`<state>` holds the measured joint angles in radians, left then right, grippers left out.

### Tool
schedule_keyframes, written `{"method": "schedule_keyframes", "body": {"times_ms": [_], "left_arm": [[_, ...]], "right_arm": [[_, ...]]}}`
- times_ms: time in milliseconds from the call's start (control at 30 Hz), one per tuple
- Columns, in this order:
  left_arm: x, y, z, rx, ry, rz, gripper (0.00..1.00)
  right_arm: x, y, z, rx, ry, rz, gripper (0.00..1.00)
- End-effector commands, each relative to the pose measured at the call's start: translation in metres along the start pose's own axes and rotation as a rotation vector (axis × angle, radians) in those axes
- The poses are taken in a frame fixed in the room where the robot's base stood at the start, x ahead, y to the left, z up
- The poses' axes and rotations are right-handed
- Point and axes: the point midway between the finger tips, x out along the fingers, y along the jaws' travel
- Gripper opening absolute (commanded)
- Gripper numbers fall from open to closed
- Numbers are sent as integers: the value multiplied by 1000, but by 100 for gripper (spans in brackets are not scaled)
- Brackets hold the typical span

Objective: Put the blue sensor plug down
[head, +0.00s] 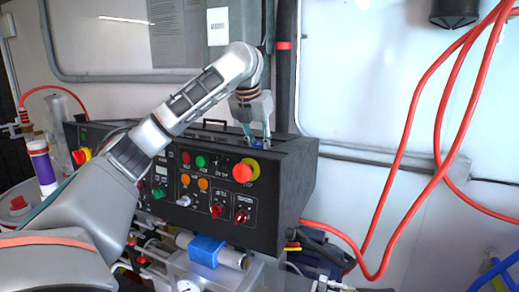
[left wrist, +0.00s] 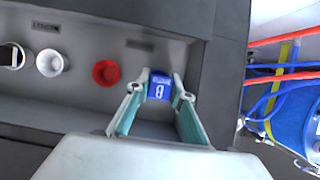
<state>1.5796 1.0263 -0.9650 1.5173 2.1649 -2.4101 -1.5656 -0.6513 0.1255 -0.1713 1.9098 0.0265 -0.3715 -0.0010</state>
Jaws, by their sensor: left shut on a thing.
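The blue sensor plug (left wrist: 159,86) is between the fingertips of my left gripper (left wrist: 163,92) in the left wrist view. A white mark shows on its face. The gripper is shut on it, over a grey recessed surface (left wrist: 90,105). I cannot tell whether the plug touches that surface. In the head view my left gripper (head: 256,138) points down at the top of the black control box (head: 225,215), near its right end. Only a little blue shows between the fingers there. My right gripper is not in view.
On the recessed surface, a red round part (left wrist: 106,73) and a white round part (left wrist: 50,63) sit left of the plug. A dark rim (left wrist: 222,85) borders it on the right. Red hoses (head: 400,165) hang right of the control box. A blue cylinder (left wrist: 297,120) stands beyond the rim.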

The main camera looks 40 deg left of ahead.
Motion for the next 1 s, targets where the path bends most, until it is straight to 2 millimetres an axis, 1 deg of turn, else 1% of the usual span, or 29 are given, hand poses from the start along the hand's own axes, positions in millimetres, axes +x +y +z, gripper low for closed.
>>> {"method": "schedule_keyframes", "body": {"times_ms": [33,100,400,433,467,500,833,933,1000], "left_arm": [[4,0,-2,0,1,-1,0],[7,0,-3,1,-1,0,0],[8,0,-3,1,-1,0,0],[8,0,-3,0,-1,0,27],[8,0,-3,0,-1,0,34],[8,0,-3,0,-1,0,38],[7,0,-3,0,-1,-1,38],[2,0,-3,0,-2,-2,38],[-6,0,-2,-1,-4,-2,38]], "right_arm": [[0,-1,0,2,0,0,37],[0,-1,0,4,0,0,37],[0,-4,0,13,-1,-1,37],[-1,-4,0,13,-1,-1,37],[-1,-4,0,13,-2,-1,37],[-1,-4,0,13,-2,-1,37],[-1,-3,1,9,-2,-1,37],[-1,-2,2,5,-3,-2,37],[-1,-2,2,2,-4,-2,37]]}}
